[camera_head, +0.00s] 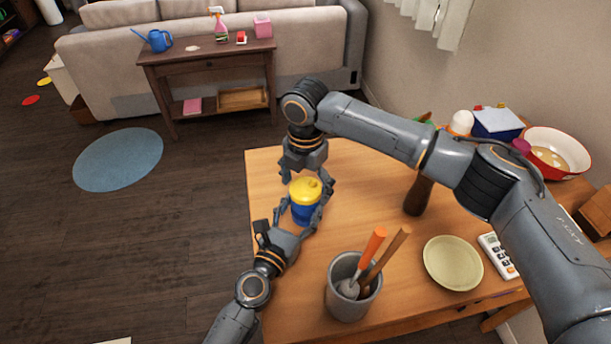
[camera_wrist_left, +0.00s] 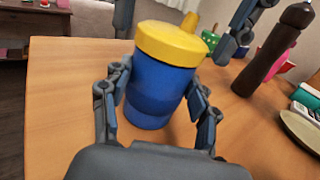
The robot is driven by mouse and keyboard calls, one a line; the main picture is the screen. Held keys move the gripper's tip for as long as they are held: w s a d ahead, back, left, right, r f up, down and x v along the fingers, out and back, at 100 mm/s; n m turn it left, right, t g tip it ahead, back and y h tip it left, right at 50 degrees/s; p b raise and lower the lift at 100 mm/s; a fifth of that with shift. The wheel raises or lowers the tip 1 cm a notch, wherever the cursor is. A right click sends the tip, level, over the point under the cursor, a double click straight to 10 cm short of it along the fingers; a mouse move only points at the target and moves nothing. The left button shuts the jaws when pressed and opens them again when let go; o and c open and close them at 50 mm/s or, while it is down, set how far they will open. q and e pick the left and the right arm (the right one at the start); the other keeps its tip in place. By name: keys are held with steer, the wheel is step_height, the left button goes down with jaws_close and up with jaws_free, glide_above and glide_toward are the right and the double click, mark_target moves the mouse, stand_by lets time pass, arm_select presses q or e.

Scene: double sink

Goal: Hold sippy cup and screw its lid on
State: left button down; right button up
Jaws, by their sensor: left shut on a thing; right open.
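The sippy cup (camera_head: 301,214) has a blue body and stands upright near the left edge of the wooden table. Its yellow lid (camera_head: 303,189) with a short spout sits on top; the left wrist view shows the lid (camera_wrist_left: 170,42) covering the rim, spout to the right. I cannot tell how tightly it is screwed. My left gripper (camera_head: 299,211) is shut on the blue body, with a finger on each side in the left wrist view (camera_wrist_left: 158,108). My right gripper (camera_head: 308,182) points down from above, open, its fingers apart on either side of the lid.
A grey utensil pot (camera_head: 348,300) stands in front of the cup. A red-rimmed bowl (camera_head: 557,150) is at the back right. The table's left edge is close to the cup.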

steer(key=shift+f, duration=0.1)
steer(key=c, duration=1.2)
steer(key=m, duration=1.7)
steer(key=shift+m, duration=0.3)
steer(key=m, duration=0.6)
steer(key=o, duration=1.3)
steer(key=shift+c, duration=0.2)
